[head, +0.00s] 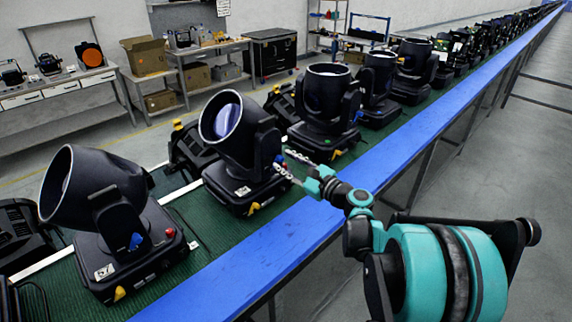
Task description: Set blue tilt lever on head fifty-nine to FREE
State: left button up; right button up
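My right gripper (282,159) reaches in from the lower right, over the blue rail. Its two fingers are parted, with the tips at the right side of the middle moving head (240,150). A small blue lever (279,158) and a red part (284,165) show at the fingertips; I cannot tell whether the fingers touch them. This head is tilted, with its lens facing up and left. A white label (243,191) on its base is too small to read, so its number is unclear. The lever's setting cannot be read. My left gripper is not in view.
The heads stand on a green conveyor (195,225) edged by a blue rail (265,238). A nearer tilted head (95,190) stands at left, with its own blue lever (137,241). An upright head (327,90) stands beyond. Workbenches (75,85) line the back; grey floor is clear at right.

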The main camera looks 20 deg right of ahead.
jog(key=shift+w+a, duration=0.1)
jog(key=shift+w, duration=0.1)
grip_shut()
jog(key=shift+s+r+n, duration=0.1)
jog(key=shift+n, duration=0.2)
jog(key=n, duration=0.2)
jog(key=shift+s+a+r+n, duration=0.1)
jog(key=shift+a+r+n, duration=0.05)
jog(key=shift+a+n, duration=0.25)
jog(key=n, duration=0.2)
jog(key=shift+s+a+n+p, duration=0.15)
jog(key=shift+a+n+p, duration=0.15)
jog(key=shift+a+n, duration=0.1)
jog(key=n, duration=0.2)
jog(key=a+n, duration=0.1)
jog(key=n, duration=0.2)
jog(key=shift+s+a+f+n, duration=0.15)
jog(key=shift+s+f+n, duration=0.05)
jog(key=shift+s+n, duration=0.1)
